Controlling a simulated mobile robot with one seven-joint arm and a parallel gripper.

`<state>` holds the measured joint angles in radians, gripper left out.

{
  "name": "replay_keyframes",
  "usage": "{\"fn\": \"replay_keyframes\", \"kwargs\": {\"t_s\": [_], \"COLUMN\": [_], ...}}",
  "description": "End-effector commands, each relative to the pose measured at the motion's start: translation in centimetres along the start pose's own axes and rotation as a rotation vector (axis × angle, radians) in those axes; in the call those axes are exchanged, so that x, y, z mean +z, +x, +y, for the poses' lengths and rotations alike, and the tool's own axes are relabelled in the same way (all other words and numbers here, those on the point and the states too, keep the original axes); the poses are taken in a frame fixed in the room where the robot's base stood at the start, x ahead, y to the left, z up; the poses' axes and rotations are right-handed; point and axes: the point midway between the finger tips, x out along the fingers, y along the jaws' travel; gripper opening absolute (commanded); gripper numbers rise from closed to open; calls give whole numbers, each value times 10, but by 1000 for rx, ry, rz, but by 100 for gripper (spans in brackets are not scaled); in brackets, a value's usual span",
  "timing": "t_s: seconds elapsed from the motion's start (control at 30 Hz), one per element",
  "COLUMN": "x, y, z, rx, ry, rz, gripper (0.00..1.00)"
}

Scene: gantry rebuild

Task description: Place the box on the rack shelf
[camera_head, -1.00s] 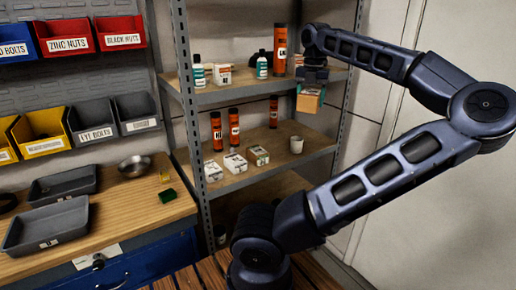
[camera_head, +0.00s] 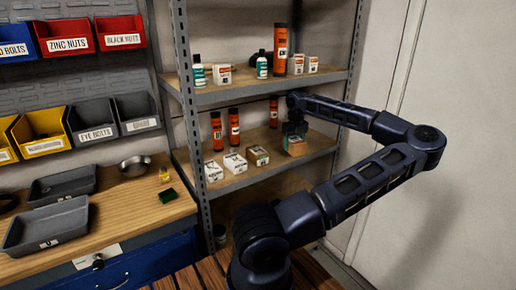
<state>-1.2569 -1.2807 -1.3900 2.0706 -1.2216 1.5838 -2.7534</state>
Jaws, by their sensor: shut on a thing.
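The box (camera_head: 296,147) is small, brown and greenish. It sits in my gripper (camera_head: 294,135), which points down and is shut on it. Both are at the right part of the middle shelf (camera_head: 222,186) of the metal rack (camera_head: 205,190). The box is at or just above the boards; I cannot tell whether it touches them. The gripper partly covers the box's top.
On the middle shelf, small cartons (camera_head: 235,163) and orange-red tubes (camera_head: 234,128) stand left of the box. The upper shelf (camera_head: 228,90) above my gripper holds bottles, cartons and a tall tube (camera_head: 281,48). A workbench (camera_head: 130,205) with grey trays stands left.

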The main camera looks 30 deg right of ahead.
Motion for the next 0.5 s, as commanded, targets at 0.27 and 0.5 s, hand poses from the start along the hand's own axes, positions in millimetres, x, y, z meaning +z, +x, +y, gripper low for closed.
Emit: {"fn": "replay_keyframes", "kwargs": {"t_s": [0.27,0.5], "x": [64,115], "y": [18,32], "z": [19,34], "rx": [1,-4], "ry": [-91,-148], "rz": [4,2], "gripper": [26,26]}}
